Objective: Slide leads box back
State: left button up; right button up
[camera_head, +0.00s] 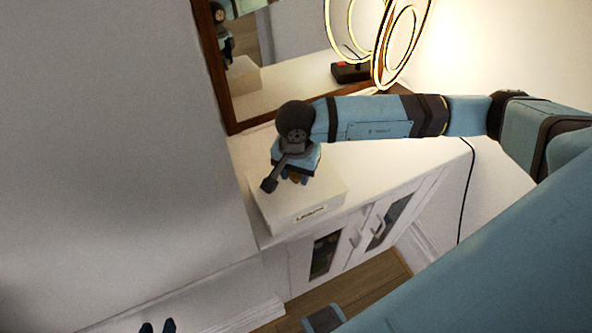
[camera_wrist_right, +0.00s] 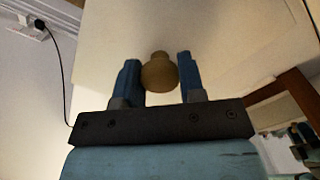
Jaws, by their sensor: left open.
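The leads box (camera_head: 289,217) is a pale box with a dark-lettered label on its front, sitting on top of the white cabinet at its left end. A round brownish knob (camera_wrist_right: 159,72) shows on it in the right wrist view. My right gripper (camera_head: 294,180) is over the box, pointing down.
The white cabinet top (camera_head: 385,153) is clear to the right of the box. A wood-framed mirror (camera_head: 226,92) stands behind it. A ring lamp (camera_head: 384,60) stands at the back right. A grey wall fills the left.

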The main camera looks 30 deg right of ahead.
jog(key=shift+w+d+b, duration=0.1)
jog(key=shift+w+b, duration=0.6)
jog(key=shift+w, duration=0.6)
jog(key=shift+w+d+b, duration=0.1)
jog(key=shift+w+b, duration=1.05)
jog(key=shift+w, duration=1.2)
pick_arm(q)
jog(key=shift+n, duration=0.3)
jog(key=shift+w+d+f+b, duration=0.1)
jog(key=shift+w+f+b, duration=0.05)
jog(key=shift+f+b, duration=0.55)
jog(key=shift+w+d+f+b, duration=0.15)
jog(key=shift+f+b, duration=0.3)
jog(key=shift+f, duration=0.35)
jog(key=shift+w+d+f+b, duration=0.1)
jog(key=shift+f+b, duration=0.5)
jog(key=shift+f, duration=0.15)
pick_arm(e)
jog(key=w, duration=0.6)
jog(key=shift+w+d, duration=0.2)
jog(key=shift+w, duration=0.15)
pick_arm(q)
jog(key=shift+s+a+f, duration=0.1)
jog(key=shift+f, duration=0.05)
pick_arm(e)
jog(key=o, duration=1)
